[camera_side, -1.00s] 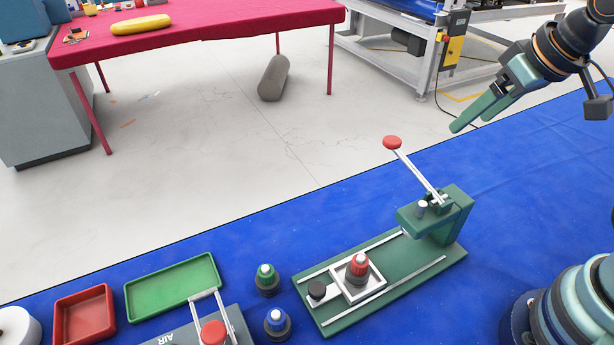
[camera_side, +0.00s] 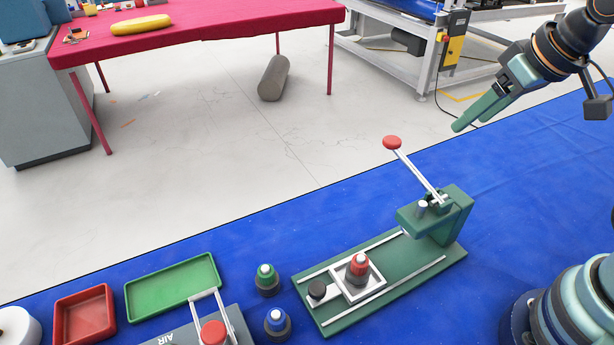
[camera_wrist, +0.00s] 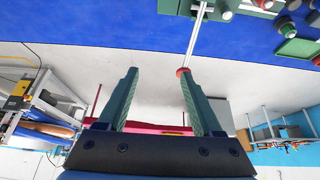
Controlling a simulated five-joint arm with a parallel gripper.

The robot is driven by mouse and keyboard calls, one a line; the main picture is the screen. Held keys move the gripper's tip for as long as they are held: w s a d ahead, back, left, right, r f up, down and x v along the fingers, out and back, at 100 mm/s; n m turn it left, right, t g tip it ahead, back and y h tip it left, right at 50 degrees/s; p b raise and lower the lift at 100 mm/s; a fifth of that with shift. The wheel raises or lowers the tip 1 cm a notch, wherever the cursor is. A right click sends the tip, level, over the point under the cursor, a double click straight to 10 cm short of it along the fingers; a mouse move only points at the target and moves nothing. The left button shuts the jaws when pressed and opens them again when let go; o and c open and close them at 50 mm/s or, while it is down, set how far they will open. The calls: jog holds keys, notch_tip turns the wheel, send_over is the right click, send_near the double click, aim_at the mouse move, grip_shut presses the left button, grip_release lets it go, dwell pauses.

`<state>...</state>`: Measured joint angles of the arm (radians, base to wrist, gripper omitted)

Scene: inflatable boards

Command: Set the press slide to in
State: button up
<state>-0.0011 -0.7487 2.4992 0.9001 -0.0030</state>
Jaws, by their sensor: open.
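The green press (camera_side: 445,220) stands on the blue mat, with its lever raised and a red knob (camera_side: 392,143) at the lever's end. Its slide (camera_side: 377,284), a pale square frame with a black knob (camera_side: 317,289), sits at the left, outer end of the rails, away from the press head. A red-and-grey piece with a white tip (camera_side: 358,266) stands upright in the slide. My gripper (camera_side: 458,127) is in the air up and right of the press, apart from it. In the wrist view my gripper (camera_wrist: 158,85) is open and empty, with the red knob (camera_wrist: 183,71) beyond the fingers.
A green piece (camera_side: 266,281) and a blue piece (camera_side: 277,322) stand left of the press base. A green tray (camera_side: 171,313), a red tray (camera_side: 84,340) and a red-knobbed lever device (camera_side: 214,333) lie farther left. The mat behind the press is clear.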

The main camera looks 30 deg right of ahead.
jog(key=w+a+f+n+g+y, duration=0.1)
jog(key=w+a+n+g, duration=0.1)
jog(key=a+n, duration=0.6)
jog(key=n+g+h, duration=0.1)
jog(key=n+g, duration=0.3)
jog(key=n, duration=1.5)
send_near(317, 288)
notch_tip(317, 288, down, 9)
jog(key=shift+s+r, duration=0.15)
jog(key=shift+r, duration=0.05)
jog(key=shift+c, duration=0.3)
grip_shut()
jog(key=shift+r, duration=0.1)
